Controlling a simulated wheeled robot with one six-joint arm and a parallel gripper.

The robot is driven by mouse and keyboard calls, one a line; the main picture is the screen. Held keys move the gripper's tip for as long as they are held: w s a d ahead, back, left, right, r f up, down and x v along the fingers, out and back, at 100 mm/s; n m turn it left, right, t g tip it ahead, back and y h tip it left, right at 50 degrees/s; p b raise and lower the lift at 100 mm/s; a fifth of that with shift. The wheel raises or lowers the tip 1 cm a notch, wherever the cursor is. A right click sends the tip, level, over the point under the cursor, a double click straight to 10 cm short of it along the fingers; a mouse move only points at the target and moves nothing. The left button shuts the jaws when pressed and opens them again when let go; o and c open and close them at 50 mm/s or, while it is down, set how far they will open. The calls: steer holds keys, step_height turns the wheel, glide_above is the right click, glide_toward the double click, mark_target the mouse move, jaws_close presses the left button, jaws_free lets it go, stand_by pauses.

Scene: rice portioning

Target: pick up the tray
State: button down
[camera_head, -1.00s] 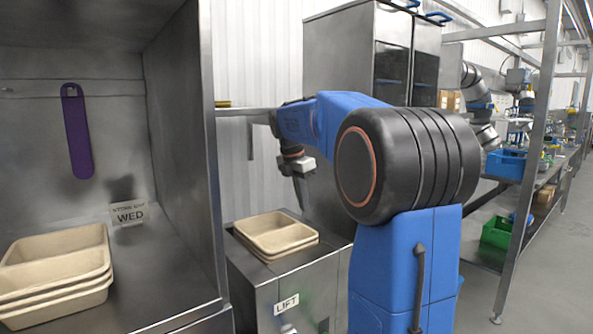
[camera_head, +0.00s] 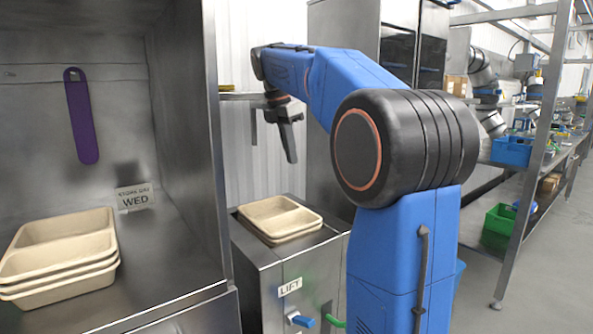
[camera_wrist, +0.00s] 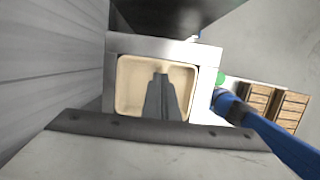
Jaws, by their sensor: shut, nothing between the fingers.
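A beige compartment tray (camera_head: 282,219) sits on top of the metal stand labelled LIFT (camera_head: 285,265), with at least one more tray under it. In the wrist view the tray (camera_wrist: 128,85) lies below my gripper, framed by the stand's pale top. My gripper (camera_head: 292,160) points down above the tray, clearly apart from it. Its fingers (camera_wrist: 162,78) are together and empty, and they cover the middle of the tray in the wrist view.
Several stacked beige trays (camera_head: 60,255) stand in the steel cabinet at left, beside a WED sign (camera_head: 134,197). A purple paddle (camera_head: 81,115) hangs on its back wall. The cabinet's side wall (camera_head: 190,140) rises close to the lift. Shelving (camera_head: 530,165) stands at right.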

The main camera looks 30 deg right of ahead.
steer(key=a+f, duration=0.5)
glide_toward(299, 213)
steer(key=a+f, duration=0.1)
steer(key=f, duration=0.1)
steer(key=a+f, duration=0.2)
steer(key=shift+a+f, duration=0.1)
steer(key=d, duration=0.2)
steer(key=shift+d+f, duration=0.35)
steer(key=shift+f, duration=0.05)
steer(key=shift+w+d, duration=0.1)
steer(key=shift+d, duration=0.6)
steer(key=shift+d, duration=0.15)
steer(key=shift+d, duration=2.55)
